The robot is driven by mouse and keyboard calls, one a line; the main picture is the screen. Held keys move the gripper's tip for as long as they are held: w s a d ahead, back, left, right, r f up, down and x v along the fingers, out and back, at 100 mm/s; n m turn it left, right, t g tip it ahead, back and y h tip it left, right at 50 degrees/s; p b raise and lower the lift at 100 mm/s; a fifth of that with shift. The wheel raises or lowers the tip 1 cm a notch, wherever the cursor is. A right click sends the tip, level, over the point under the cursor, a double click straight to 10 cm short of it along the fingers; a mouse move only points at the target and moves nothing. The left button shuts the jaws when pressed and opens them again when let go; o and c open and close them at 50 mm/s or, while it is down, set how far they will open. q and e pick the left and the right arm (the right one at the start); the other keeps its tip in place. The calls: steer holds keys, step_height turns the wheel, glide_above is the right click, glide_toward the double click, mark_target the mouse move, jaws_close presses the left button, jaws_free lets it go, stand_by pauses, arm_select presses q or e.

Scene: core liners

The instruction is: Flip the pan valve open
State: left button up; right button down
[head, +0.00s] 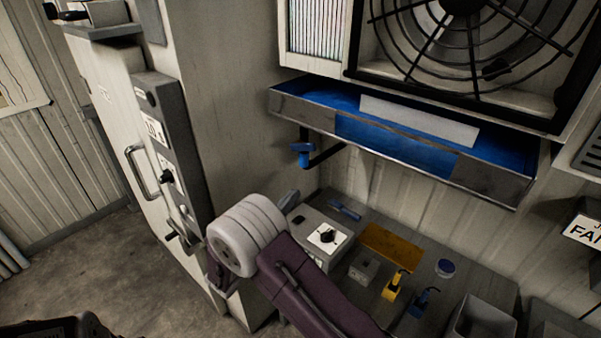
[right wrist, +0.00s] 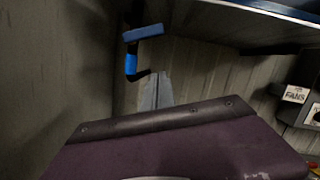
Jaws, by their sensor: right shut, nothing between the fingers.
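The pan valve (head: 302,153) is a small blue fitting with a blue handle, on a dark pipe under the left end of the blue-lined pan (head: 490,187). In the right wrist view the valve's flat blue handle (right wrist: 143,33) sits across the top, roughly level, above a brighter blue body (right wrist: 131,64). My right gripper (head: 289,199) is shut and empty, below the valve in the head view and visibly apart from it. In the right wrist view its grey fingertips (right wrist: 156,80) point up, just right of and below the valve body. My left gripper is not in view.
A tall pale cabinet (head: 222,95) with a control strip stands left of the valve. A fan (head: 450,45) is above the pan. Open floor lies at lower left.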

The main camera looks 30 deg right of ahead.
mark_target(303, 147)
steer(key=w+d+r+p, duration=0.5)
steer(key=d+r, duration=0.1)
steer(key=d, duration=0.1)
steer(key=shift+d+p, duration=0.25)
steer(key=shift+p, duration=0.15)
steer(key=shift+w+d, duration=0.1)
steer(key=shift+w, duration=0.15)
steer(key=shift+w, duration=0.1)
